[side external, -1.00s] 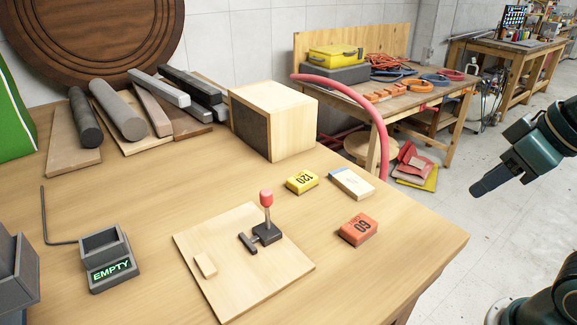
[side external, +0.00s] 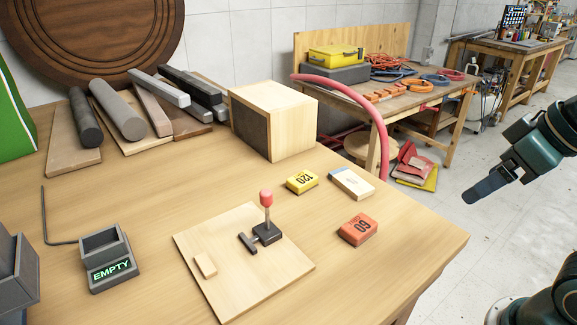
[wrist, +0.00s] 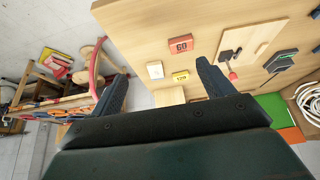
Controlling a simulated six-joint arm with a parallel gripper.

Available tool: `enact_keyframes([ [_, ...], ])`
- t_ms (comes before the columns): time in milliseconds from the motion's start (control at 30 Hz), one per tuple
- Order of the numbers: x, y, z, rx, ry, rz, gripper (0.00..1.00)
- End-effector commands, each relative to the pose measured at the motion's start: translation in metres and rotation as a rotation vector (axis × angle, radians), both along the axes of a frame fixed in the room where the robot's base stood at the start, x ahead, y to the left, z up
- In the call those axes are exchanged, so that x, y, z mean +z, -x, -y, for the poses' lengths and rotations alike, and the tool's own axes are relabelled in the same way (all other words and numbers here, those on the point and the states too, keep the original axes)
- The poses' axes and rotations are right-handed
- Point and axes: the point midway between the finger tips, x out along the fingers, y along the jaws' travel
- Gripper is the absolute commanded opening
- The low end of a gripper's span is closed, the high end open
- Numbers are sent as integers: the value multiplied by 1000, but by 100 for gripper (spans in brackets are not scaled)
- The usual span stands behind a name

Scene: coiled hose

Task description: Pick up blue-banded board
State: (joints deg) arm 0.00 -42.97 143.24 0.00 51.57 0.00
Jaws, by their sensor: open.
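The blue-banded board (side external: 351,182) is a small pale block with a thin blue mark on top. It lies flat on the wooden table, beside a yellow block marked 120 (side external: 302,181) and behind an orange block marked 60 (side external: 358,229). In the wrist view the board (wrist: 155,70) appears between my fingers, at a distance. My gripper (side external: 474,196) is in the air off the table's right side, well apart from the board. In the wrist view my gripper (wrist: 162,68) has its two fingers wide apart with nothing held.
A light wooden box (side external: 290,120) stands behind the small blocks. A panel with a red-knobbed lever (side external: 266,198) rises left of the orange block. A red hose (side external: 345,90) arches behind the table's right edge. An EMPTY holder (side external: 108,258) sits at left.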

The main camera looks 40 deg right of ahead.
Motion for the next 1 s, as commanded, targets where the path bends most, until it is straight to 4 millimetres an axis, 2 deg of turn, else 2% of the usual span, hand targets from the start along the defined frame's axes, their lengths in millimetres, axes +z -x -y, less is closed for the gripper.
enact_keyframes([
  [267,1,-1,0,0,0,-1,80],
  [467,7,-11,1,-4,0,-18,80],
  [667,21,-37,3,-12,1,-61,80],
  [1000,38,-105,10,-30,0,-158,80],
])
